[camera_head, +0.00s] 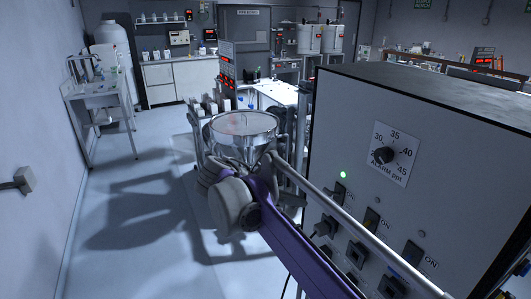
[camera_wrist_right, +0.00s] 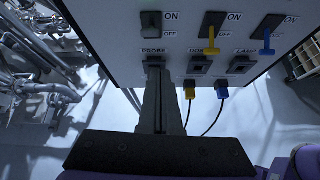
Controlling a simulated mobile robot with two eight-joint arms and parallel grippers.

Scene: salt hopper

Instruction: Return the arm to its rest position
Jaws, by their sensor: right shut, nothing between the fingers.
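My right gripper (camera_head: 321,230) is at the lower front of a grey control box (camera_head: 338,115). In the right wrist view my gripper (camera_wrist_right: 156,72) is shut and empty, its dark fingers pointing at the socket labelled PROBE and hiding part of it. I cannot tell whether the fingertips touch the panel. My purple right arm (camera_head: 290,245) runs across the lower middle of the head view, with a grey joint at its bend. My left gripper is not in view.
A shiny round hopper (camera_head: 242,127) stands behind my arm. A metal rail (camera_head: 360,234) crosses in front of the box. Yellow (camera_wrist_right: 190,91) and blue (camera_wrist_right: 222,89) plugs with dark cables sit below the box. The floor at left (camera_head: 110,225) is clear.

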